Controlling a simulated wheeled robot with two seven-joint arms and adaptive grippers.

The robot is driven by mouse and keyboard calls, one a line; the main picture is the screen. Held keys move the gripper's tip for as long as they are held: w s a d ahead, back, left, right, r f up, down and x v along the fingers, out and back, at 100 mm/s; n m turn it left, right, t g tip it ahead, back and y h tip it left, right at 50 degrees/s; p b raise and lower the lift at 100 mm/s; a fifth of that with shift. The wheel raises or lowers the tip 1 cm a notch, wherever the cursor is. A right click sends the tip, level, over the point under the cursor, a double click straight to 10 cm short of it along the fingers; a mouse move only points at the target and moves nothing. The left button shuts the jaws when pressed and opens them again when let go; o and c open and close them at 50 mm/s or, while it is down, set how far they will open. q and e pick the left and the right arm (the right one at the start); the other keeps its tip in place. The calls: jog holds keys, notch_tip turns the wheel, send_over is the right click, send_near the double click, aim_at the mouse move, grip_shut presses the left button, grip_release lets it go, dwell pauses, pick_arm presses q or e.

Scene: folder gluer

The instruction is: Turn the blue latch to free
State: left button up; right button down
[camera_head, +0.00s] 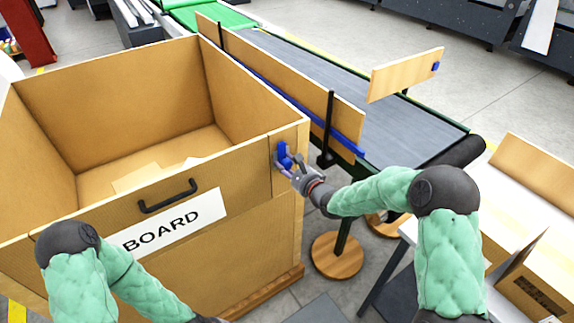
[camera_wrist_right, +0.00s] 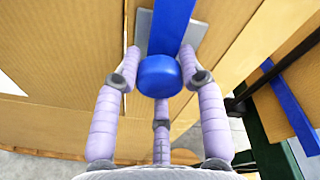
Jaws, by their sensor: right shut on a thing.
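The blue latch (camera_head: 284,158) is mounted on the right end of the front face of the large cardboard bin (camera_head: 205,225). My right gripper (camera_head: 298,172) is at it, reaching in from the right. In the right wrist view the latch shows as a blue bar (camera_wrist_right: 171,28) over a grey plate, with a round blue knob (camera_wrist_right: 159,76) at its near end. The fingers of the right gripper (camera_wrist_right: 159,62) are shut on the latch, one on each side of the knob. My left arm is low at the left, and its gripper is out of the picture.
The bin's front has a black handle (camera_head: 168,196) and a "BOARD" label (camera_head: 175,223). A grey conveyor (camera_head: 390,118) with wooden side boards runs behind. A round wooden-footed stand (camera_head: 337,255) is near my right arm. Cardboard boxes (camera_head: 537,275) lie at the right.

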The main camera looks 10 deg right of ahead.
jog(key=shift+d, duration=0.1)
jog(key=c, duration=0.7)
grip_release()
jog(key=shift+c, duration=0.2)
jog(key=v, duration=1.2)
